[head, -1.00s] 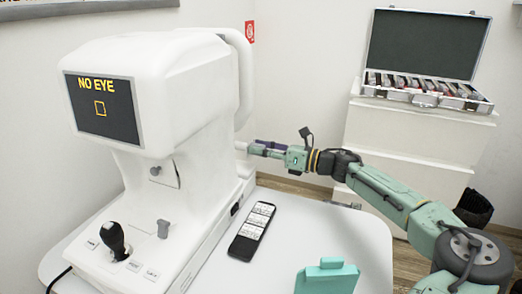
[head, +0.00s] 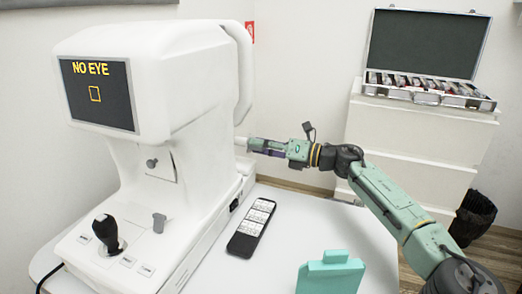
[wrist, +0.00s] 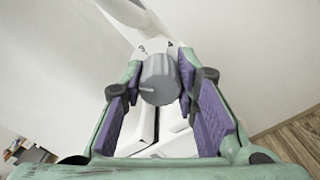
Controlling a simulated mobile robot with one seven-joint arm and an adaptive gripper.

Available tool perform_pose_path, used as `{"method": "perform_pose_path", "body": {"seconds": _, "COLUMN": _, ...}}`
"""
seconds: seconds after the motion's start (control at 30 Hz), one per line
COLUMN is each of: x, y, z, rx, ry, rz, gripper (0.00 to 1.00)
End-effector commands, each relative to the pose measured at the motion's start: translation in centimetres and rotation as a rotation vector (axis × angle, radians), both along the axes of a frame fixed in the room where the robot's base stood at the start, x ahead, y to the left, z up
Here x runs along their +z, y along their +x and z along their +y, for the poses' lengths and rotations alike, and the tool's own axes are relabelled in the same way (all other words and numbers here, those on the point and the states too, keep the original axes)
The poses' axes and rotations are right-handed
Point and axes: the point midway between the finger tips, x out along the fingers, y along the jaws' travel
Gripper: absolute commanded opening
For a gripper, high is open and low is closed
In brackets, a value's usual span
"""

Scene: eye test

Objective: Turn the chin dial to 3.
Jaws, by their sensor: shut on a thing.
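The chin dial (wrist: 160,78) is a grey round knob in the middle of the wrist view. A light line on its face points to the left. A numeral 3 (wrist: 142,49) shows above it to the left and a 4 (wrist: 170,44) above it to the right. My gripper (wrist: 162,76) is shut on the dial, with one purple pad on each side. In the head view my gripper (head: 250,144) reaches the far right side of the white eye-test machine (head: 200,90), and the dial cannot be made out there. The machine's screen (head: 97,95) reads NO EYE.
A black joystick (head: 107,232) stands on the machine's base. A dark device with white labels (head: 251,229) and a teal block-like object (head: 330,272) are on the white table (head: 290,220). An open lens case (head: 427,95) rests on white drawers (head: 400,150) behind my arm.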

Motion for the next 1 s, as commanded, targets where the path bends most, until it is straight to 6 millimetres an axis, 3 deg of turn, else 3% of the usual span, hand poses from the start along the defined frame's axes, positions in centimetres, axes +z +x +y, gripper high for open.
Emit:
{"method": "perform_pose_path", "body": {"seconds": 0.5, "x": 0.02, "y": 0.04, "z": 0.01, "rx": 0.001, "ry": 0.169, "rz": 0.411, "gripper": 0.00}}
{"method": "perform_pose_path", "body": {"seconds": 1.0, "x": -0.08, "y": 0.03, "z": 0.02, "rx": 0.002, "ry": 0.235, "rz": 0.570, "gripper": 0.00}}
